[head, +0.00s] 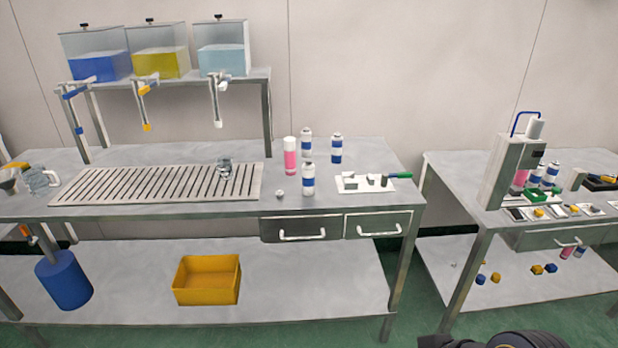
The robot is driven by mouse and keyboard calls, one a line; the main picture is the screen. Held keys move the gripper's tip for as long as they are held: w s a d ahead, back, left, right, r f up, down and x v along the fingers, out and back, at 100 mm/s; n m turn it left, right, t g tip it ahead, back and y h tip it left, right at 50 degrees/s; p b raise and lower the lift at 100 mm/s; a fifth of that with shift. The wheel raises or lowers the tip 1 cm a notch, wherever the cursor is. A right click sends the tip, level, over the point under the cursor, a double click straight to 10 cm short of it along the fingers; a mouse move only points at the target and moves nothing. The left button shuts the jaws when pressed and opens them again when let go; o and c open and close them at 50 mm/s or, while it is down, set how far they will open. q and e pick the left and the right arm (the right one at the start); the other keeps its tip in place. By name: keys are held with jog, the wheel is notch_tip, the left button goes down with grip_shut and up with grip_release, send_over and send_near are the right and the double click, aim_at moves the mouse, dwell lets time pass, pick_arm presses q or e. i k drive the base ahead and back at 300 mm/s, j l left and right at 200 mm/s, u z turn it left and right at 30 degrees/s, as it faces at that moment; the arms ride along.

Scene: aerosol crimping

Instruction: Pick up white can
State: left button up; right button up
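Three white cans with blue bands stand upright on the left steel table: one at the back left (307,142), one at the back right (337,148) and one nearer the front (308,179). A taller pink can with a white top (290,158) stands upright just left of them. Neither of my grippers is in view, and nothing is seen touching the cans.
A slotted drain tray (70,190) covers the table's left part, with a small clear object (224,168) on it. A white fixture with a green handle (350,184) lies right of the cans. Dispensing tanks (160,63) stand above. A press (512,170) stands on the right table.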

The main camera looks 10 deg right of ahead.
aim_at(308, 169)
jog(key=i, duration=0.85)
jog(key=i+l+u, duration=0.15)
jog(key=i, duration=0.65)
